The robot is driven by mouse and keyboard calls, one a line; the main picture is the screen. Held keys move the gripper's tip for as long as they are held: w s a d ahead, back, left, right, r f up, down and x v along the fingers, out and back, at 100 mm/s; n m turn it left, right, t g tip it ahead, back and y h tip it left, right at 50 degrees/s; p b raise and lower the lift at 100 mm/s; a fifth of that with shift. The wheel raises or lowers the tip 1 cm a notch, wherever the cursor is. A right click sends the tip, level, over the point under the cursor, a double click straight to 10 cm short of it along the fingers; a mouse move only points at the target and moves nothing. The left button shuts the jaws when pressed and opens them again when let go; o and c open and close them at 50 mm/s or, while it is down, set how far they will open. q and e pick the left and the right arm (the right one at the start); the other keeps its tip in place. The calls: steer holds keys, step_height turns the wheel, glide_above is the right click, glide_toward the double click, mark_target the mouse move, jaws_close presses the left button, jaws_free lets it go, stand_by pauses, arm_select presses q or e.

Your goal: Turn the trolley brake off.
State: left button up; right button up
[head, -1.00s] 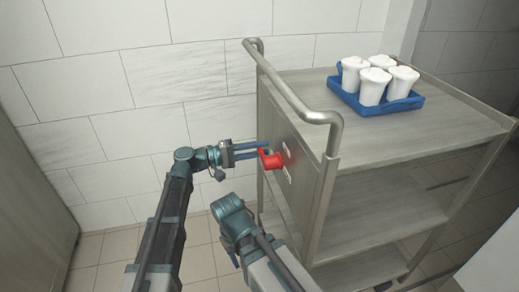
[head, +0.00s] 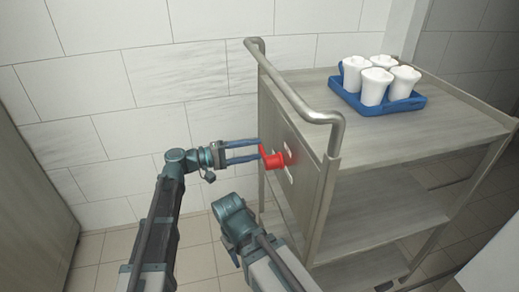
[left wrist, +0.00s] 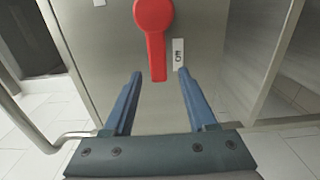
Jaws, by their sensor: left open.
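The red brake lever (head: 272,158) is on the grey end panel (head: 308,185) of the trolley, below the push handle. In the left wrist view the lever (left wrist: 154,38) has its round hub at the top and its arm hanging straight down. An "Off" label (left wrist: 178,54) is on the panel just right of the arm. My left gripper (head: 259,152) is open, its blue fingers pointing at the panel. In the left wrist view the gripper (left wrist: 159,72) has the lever's lower end between and just beyond its fingertips, with no contact visible. My right gripper is out of view.
The trolley's push handle (head: 300,98) curves above the panel. A blue tray (head: 349,95) with several white cups (head: 373,86) stands on the top shelf. A tiled wall (head: 150,80) is behind. My other arm is close below the left gripper.

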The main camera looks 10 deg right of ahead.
arm_select(q)
steer(key=a, duration=1.1)
steer(key=shift+s, duration=0.2)
steer(key=s+a+f+y, duration=0.4)
steer(key=s+f+y, duration=0.15)
steer(key=f, duration=0.35)
steer(key=s+a+f+y, duration=0.5)
steer(key=f+y, duration=0.2)
steer(key=f, duration=0.3)
steer(key=s+a+f+m+y, duration=0.1)
steer(key=s+a+y, duration=0.2)
steer(key=a, duration=0.2)
steer(key=s+a+f+y, duration=0.2)
steer(key=a+y, duration=0.1)
steer(key=a, duration=0.1)
steer(key=s+d+m, duration=0.4)
steer(key=s+d, duration=0.1)
steer(key=d, duration=0.5)
step_height(320, 180, up, 34)
steer(key=p, duration=3.4)
steer(key=shift+s+a+r+n+g+y, duration=0.2)
steer(key=shift+n+g+y, duration=0.1)
steer(key=shift+g+y, duration=0.1)
